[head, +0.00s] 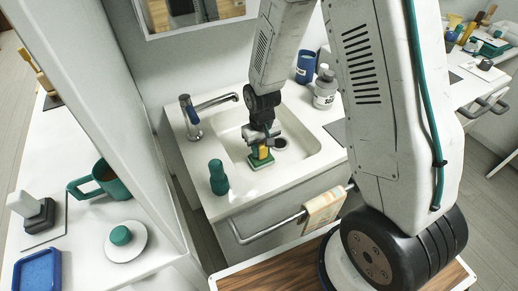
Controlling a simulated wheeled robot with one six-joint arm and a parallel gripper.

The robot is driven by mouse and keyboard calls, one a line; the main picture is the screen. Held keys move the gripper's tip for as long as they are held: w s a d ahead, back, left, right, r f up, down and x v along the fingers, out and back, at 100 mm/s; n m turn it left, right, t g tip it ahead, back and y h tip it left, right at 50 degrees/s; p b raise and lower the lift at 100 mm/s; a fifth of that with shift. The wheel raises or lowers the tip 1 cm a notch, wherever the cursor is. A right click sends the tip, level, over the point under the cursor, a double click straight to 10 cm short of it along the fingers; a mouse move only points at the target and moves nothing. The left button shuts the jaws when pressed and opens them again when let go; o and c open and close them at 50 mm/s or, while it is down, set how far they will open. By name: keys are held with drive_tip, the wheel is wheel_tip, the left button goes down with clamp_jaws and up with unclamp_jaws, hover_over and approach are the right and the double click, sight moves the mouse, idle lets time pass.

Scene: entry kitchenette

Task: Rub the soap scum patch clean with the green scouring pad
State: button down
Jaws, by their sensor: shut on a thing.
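My gripper (262,137) is shut on the green scouring pad (261,163), which shows a yellow upper part and a green underside. The pad is low over the front left part of the white sink basin (298,137), at or near its surface; I cannot tell if it touches. The soap scum patch cannot be made out; the pad and gripper may cover it.
A chrome tap (212,103) stands at the sink's back left. A green bottle (218,178) stands at the front left corner. A white-grey bottle (325,90) and a blue cup (306,67) stand behind right. A towel (323,209) hangs on the front rail (265,232).

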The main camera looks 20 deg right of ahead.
drive_tip(key=shift+d, duration=0.45)
drive_tip(key=shift+r, duration=0.1)
drive_tip(key=shift+a, duration=0.1)
drive_tip(key=shift+s+a+f, duration=0.1)
drive_tip(key=shift+a+f, duration=0.1)
drive_tip(key=shift+a, duration=0.65)
drive_tip(key=shift+d, duration=0.1)
drive_tip(key=shift+d+r, duration=0.1)
drive_tip(key=shift+d, duration=0.7)
drive_tip(key=shift+a, duration=0.9)
